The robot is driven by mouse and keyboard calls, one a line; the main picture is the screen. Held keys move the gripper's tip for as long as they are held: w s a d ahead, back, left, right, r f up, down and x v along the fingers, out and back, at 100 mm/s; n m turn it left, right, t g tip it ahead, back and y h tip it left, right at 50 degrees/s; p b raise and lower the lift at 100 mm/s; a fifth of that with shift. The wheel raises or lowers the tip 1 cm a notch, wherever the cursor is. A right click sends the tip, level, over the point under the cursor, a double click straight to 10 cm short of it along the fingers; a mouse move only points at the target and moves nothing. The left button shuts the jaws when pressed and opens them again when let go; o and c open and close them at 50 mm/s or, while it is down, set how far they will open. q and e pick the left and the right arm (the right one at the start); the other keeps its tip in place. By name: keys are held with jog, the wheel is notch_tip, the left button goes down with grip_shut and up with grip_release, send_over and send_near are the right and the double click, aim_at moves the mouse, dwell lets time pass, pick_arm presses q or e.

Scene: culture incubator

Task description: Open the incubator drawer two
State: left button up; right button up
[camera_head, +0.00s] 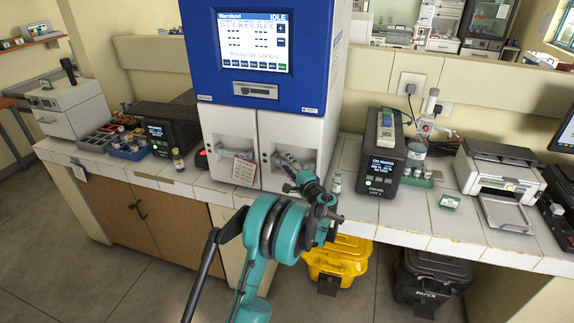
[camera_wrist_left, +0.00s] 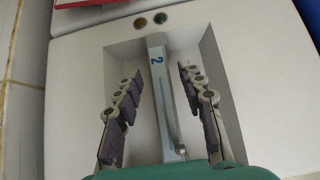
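The incubator (camera_head: 254,95) is a blue and white machine on the bench, with a screen and two white lower fronts, both closed. Drawer two (camera_head: 300,128) is the right front; in the left wrist view its upright grey handle (camera_wrist_left: 157,85), marked with a blue "2", stands in a recess (camera_wrist_left: 208,60). My left gripper (camera_head: 292,164) is at this recess. In the left wrist view my left gripper (camera_wrist_left: 159,82) is open, one finger on each side of the handle, with gaps to both. My arm hides part of the drawer front in the head view. My right gripper is out of view.
A card (camera_head: 244,171) hangs on the left front (camera_head: 227,135). A small vial (camera_head: 336,182) stands right of my gripper, near a black device (camera_head: 383,165). A brown-capped bottle (camera_head: 178,164) stands left. Yellow (camera_head: 337,262) and black (camera_head: 430,282) bins stand below the bench.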

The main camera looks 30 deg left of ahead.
pick_arm(q)
jog(key=shift+w+a, duration=0.25)
jog(key=shift+a, duration=0.2)
grip_shut()
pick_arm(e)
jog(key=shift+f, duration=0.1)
